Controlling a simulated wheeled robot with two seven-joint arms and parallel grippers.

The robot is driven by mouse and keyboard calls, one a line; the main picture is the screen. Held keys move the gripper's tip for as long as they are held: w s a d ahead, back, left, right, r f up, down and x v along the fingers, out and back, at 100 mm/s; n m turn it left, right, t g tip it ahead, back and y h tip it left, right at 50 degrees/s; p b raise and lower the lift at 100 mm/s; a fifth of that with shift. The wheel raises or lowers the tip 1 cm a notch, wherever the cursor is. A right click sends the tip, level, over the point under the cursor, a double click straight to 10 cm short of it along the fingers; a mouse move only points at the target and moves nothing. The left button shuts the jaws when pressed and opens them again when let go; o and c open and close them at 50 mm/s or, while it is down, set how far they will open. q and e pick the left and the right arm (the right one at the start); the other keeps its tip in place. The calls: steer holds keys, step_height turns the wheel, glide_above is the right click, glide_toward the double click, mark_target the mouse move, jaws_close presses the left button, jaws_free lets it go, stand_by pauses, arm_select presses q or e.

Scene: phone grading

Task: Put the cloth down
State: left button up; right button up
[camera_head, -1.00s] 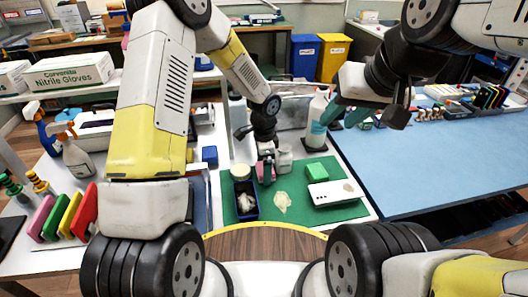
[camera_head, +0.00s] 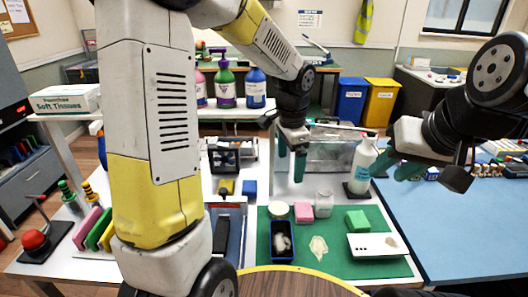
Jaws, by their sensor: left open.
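A flat, crumpled cream cloth-like piece (camera_head: 318,247) lies on the green mat (camera_head: 340,267). A whitish crumpled piece (camera_head: 283,243) lies in the small dark blue tray (camera_head: 283,256) to its left. I cannot tell for sure which one is the cloth. My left gripper (camera_head: 291,170) points down above the back of the mat, its teal fingers apart and empty, clear of the pink block (camera_head: 304,211). My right gripper (camera_head: 393,174) is above the right side near the bottle, its teal fingers apart with nothing visible between them.
A white bottle (camera_head: 362,165) stands behind. The blue table surface (camera_head: 450,230) at right is largely clear.

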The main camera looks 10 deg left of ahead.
arm_select(q)
steer(key=s+a+r+n+t, duration=0.1)
steer(key=s+a+r+n, duration=0.2)
steer(key=s, duration=0.3)
steer(key=s+a+r+n+t+h, duration=0.1)
steer(key=s+a+r+n+t, duration=0.1)
steer(key=s+r+n, duration=0.2)
steer(key=s+a+r+n+t+h, duration=0.1)
steer(key=s+a+r+n, duration=0.2)
steer(key=s, duration=0.5)
step_height(320, 180, up, 3)
steer(key=shift+a+f+n+t, duration=0.15)
steer(key=shift+a+n+t, duration=0.25)
steer(key=shift+n, duration=0.4)
